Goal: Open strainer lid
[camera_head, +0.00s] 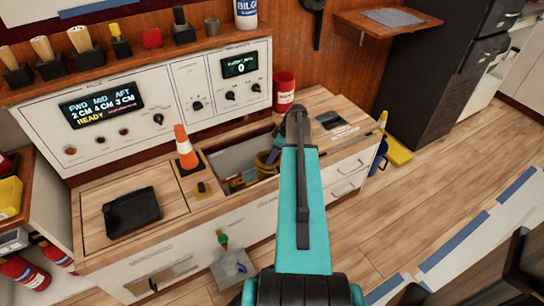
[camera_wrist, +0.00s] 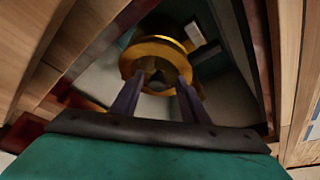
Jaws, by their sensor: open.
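The strainer (camera_wrist: 155,52) shows in the wrist view as a round, brass-yellow body with a wide rim, down in an open compartment. In the head view a yellow-brown round part of it (camera_head: 267,161) shows in the compartment, partly behind my arm. My gripper (camera_wrist: 160,84) is open, its two dark fingers apart and pointing at the near part of the yellow rim. Nothing shows held between them. Whether the fingers touch the strainer, I cannot tell. A separate lid is not clear in either view. In the head view my gripper is hidden by my arm.
Compartment walls (camera_wrist: 45,75) stand close around my gripper. A red can (camera_head: 284,92) stands behind.

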